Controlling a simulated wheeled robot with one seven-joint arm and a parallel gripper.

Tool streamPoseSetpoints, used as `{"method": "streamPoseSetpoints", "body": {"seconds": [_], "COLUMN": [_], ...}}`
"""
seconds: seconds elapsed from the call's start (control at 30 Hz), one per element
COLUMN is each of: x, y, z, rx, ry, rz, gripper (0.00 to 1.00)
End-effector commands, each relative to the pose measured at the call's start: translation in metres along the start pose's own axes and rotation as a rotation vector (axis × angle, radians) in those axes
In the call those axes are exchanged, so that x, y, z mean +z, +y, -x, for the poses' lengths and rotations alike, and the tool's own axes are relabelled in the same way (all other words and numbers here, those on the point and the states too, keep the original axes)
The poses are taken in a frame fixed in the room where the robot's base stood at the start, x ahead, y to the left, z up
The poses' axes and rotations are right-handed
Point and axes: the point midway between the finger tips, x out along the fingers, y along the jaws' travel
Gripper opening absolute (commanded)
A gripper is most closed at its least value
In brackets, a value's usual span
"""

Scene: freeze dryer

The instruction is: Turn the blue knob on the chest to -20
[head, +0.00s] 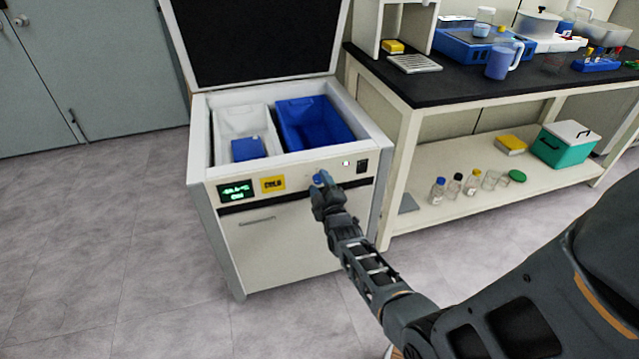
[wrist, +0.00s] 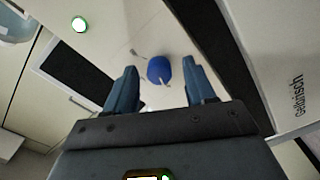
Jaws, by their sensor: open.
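The white chest (head: 290,240) stands with its lid raised, and its front panel faces me. The blue knob (head: 320,178) is on that panel, partly hidden by my gripper in the head view. In the wrist view the blue knob (wrist: 160,69) has a pale pointer line and small tick marks around it. My gripper (head: 323,190) is at the panel in front of the knob. In the wrist view my gripper (wrist: 160,88) is open, with one finger on each side of the knob and gaps to both. A green display (head: 237,192) on the panel shows a small reading I cannot read surely.
A yellow label (head: 273,184) and a black switch (head: 362,166) flank the knob on the panel. Inside the chest are a white bin (head: 228,122) and a blue bin (head: 315,122). A lab bench (head: 425,95) with glassware stands close on the right. The floor at left is clear.

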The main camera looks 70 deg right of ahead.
Motion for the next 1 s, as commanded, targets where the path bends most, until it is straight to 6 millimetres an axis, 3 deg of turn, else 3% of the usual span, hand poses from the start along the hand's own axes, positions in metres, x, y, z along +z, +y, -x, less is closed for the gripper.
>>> {"method": "streamPoseSetpoints", "body": {"seconds": [0.4,1.0], "x": [-0.001,0.000], "y": [0.001,0.000], "z": [0.063,0.071], "rx": [-0.001,-0.001], "ry": [0.001,0.000], "rz": [0.001,0.000], "gripper": [0.55,0.55]}}
